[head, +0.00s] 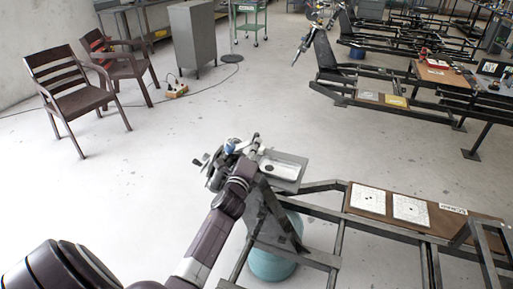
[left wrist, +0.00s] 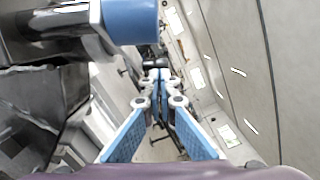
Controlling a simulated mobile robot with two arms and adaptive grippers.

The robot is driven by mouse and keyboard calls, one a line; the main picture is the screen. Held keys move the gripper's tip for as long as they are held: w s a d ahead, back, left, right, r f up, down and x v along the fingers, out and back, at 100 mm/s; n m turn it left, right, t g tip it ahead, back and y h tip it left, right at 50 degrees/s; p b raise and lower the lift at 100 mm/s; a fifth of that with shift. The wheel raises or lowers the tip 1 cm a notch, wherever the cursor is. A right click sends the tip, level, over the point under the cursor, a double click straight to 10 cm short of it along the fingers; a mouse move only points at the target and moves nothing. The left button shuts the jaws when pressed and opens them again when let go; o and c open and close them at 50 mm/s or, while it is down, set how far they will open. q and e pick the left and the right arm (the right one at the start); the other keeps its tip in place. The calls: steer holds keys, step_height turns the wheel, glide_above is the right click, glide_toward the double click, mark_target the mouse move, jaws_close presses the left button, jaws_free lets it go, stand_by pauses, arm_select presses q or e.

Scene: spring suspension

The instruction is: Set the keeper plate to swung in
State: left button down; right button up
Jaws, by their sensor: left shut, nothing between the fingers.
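The metal spring suspension device (head: 214,171) stands at the near end of the bench frame, with a blue part (head: 231,146) on top. My left arm reaches up to it, and my left gripper (head: 251,143) is beside it, partly hidden by my own wrist. In the left wrist view my left gripper (left wrist: 158,80) has its blue-padded fingers closed together at the tips, with nothing between them. A blue cylinder (left wrist: 132,20) on a grey metal part (left wrist: 60,30) is close above and left of the fingers. I cannot pick out the keeper plate for certain. My right gripper is not in view.
A grey tray (head: 284,168) sits right of the device. A brown board (head: 360,212) with white sheets lies on the bench frame. A teal bucket (head: 272,264) stands below. Chairs (head: 78,95) and a cabinet (head: 193,40) are farther back. The floor between is mostly clear.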

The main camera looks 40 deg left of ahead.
mark_target(250, 142)
arm_select(q)
steer(key=a+b, duration=0.1)
steer(key=w+a+r+n+y, duration=0.1)
steer(key=a, duration=0.1)
steer(key=shift+w+a+r+y+b, duration=0.1)
steer(key=shift+r+y+b, duration=0.05)
steer(key=shift+y+b, duration=0.2)
steer(key=shift+w+a, duration=0.2)
steer(key=shift+a, duration=0.15)
steer(key=shift+s+d, duration=0.1)
steer(key=shift+d, duration=0.05)
